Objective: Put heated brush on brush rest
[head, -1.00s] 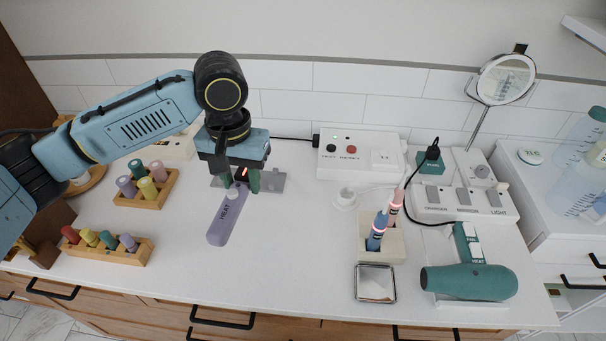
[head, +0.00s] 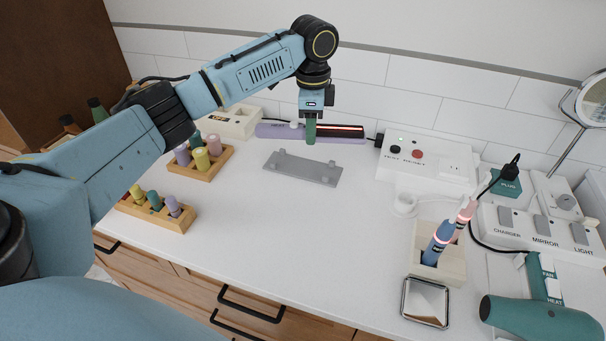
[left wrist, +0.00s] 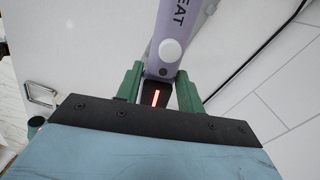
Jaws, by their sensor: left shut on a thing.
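The heated brush (head: 270,131) is lavender with a dark end that glows red. In the head view it lies crosswise, behind the brush rest in the picture; its height above the counter is hard to tell. My left gripper (head: 311,138) is shut on it with green fingers. In the left wrist view the brush (left wrist: 183,22) runs up from between the fingers (left wrist: 158,92), with its glowing part between them. The brush rest (head: 302,169), a grey metal plate with small raised supports, is empty on the counter, in front of and below the gripper in the picture. My right gripper is out of view.
Wooden racks with coloured rollers (head: 201,160) stand at the left. A white test box (head: 428,158), a holder with two glowing tools (head: 452,270), a small square tray (head: 426,302) and a green dryer (head: 540,318) are at the right. The counter's middle front is clear.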

